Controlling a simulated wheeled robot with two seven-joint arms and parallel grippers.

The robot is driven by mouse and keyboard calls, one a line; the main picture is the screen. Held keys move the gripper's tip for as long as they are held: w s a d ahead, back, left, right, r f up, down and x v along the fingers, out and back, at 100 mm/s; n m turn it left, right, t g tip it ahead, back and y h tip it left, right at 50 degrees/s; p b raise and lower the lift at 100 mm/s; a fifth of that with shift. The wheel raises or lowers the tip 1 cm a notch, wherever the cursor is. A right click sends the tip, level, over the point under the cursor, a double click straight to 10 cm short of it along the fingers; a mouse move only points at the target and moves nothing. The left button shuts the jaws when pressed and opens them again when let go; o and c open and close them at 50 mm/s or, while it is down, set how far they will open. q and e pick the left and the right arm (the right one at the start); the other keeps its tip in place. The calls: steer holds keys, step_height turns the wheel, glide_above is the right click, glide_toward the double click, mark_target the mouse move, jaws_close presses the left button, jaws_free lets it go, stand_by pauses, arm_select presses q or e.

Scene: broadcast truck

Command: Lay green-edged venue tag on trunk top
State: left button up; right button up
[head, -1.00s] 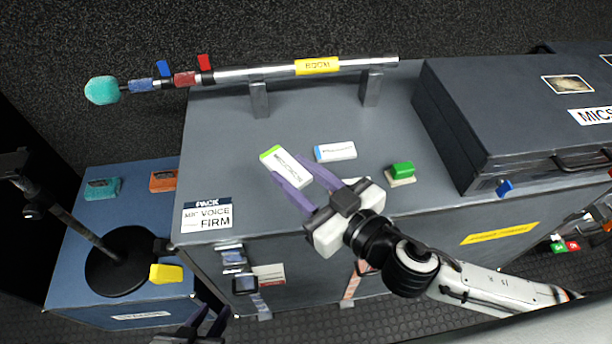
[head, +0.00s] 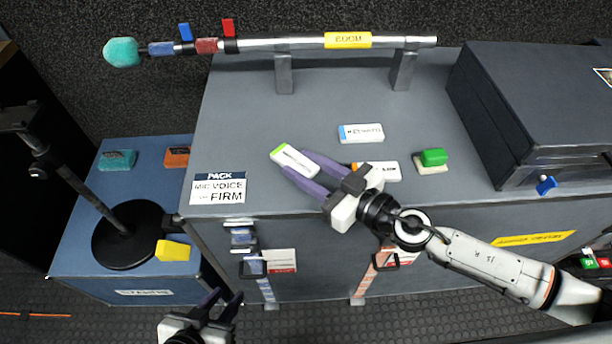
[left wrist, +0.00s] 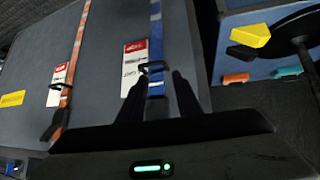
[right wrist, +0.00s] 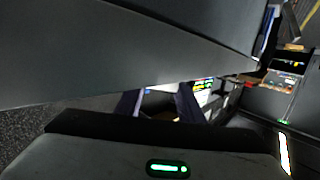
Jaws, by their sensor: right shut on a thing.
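The green-edged tag (head: 295,161) is white with a green left end. My right gripper (head: 308,176) is shut on it, with its purple fingers along the tag's sides. The tag is over the front part of the grey trunk top (head: 300,115); I cannot tell whether it touches the surface. In the right wrist view the fingers (right wrist: 160,107) show, but the tag is not clear. My left gripper (head: 222,303) is open and empty, low in front of the trunk. In the left wrist view its dark fingers (left wrist: 157,98) stand apart before a blue strap.
A blue-edged tag (head: 361,134) and an orange-edged tag (head: 380,171) lie on the trunk top. A green-handled block (head: 433,159), a dark case (head: 540,110), a pack sign (head: 218,188) and a boom pole (head: 300,43) are around them. A blue case (head: 75,235) carries a stand base.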

steer(key=shift+f, duration=0.8)
steer(key=shift+f+b, duration=0.3)
steer(key=shift+b, duration=0.25)
steer(key=o, duration=1)
steer(key=shift+r, duration=0.1)
steer(key=shift+s+r+p, duration=0.1)
steer(key=shift+r+p, duration=0.2)
steer(key=shift+p, duration=0.15)
steer(key=b+v, duration=0.1)
steer(key=v, duration=0.2)
steer(key=b+v, duration=0.1)
steer(key=v, duration=0.3)
steer(key=b+v, duration=0.2)
steer(key=v, duration=0.1)
steer(key=shift+s+d+f, duration=0.25)
steer(key=shift+d, duration=0.1)
arm_select(q)
steer(key=f, duration=0.2)
steer(key=w+d+f, duration=0.1)
steer(key=shift+d, duration=0.1)
arm_select(e)
steer(key=shift+s+d+r, duration=0.3)
steer(key=shift+s+d, duration=0.05)
